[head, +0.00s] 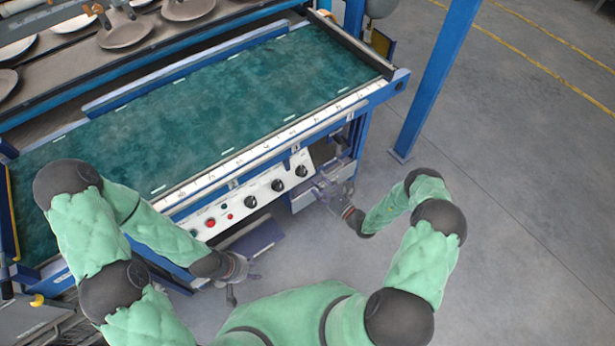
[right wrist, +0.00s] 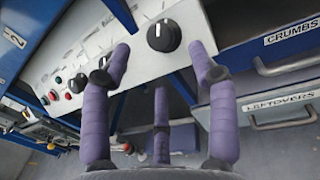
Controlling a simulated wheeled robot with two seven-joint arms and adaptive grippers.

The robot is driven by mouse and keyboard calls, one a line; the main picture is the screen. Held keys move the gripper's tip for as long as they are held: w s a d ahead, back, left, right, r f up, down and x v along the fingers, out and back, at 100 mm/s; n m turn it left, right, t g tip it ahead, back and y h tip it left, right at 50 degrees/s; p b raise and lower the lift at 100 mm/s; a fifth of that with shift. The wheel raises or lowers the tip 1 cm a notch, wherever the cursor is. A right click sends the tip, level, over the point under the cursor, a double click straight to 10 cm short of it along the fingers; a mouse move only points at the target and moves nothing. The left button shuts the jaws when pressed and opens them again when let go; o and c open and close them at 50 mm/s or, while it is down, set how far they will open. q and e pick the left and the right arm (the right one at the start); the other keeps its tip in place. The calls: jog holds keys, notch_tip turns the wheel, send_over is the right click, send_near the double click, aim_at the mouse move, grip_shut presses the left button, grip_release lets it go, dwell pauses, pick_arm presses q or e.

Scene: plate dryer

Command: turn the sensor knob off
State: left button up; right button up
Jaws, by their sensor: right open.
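A white control panel (head: 265,193) on the front of the blue machine carries a row of black knobs. The rightmost knob (head: 302,171) shows large in the right wrist view (right wrist: 164,35), with a white mark on its face. Which one is the sensor knob I cannot tell; the small labels are unreadable. My right gripper (head: 322,187) is just right of and below that knob. In the right wrist view its purple fingers (right wrist: 161,52) are spread, with the knob beyond and between their tips; contact is not evident. My left gripper (head: 243,277) hangs below the panel's left end, spread and empty.
Other knobs (head: 277,186) (head: 250,202) and a red button (head: 210,222) sit further left on the panel. Drawers labelled CRUMBS (right wrist: 290,40) and LEFTOVERS (right wrist: 285,104) lie to its right. A green conveyor belt (head: 200,110) runs above. A blue post (head: 432,80) stands right; the floor there is clear.

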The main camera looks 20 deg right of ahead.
aim_at(305, 173)
jog(key=b+x, duration=0.1)
jog(key=x, duration=0.5)
jog(key=shift+w+a, duration=0.2)
jog(key=shift+w, duration=0.1)
jog(key=shift+r, duration=0.1)
jog(key=c, duration=1.1)
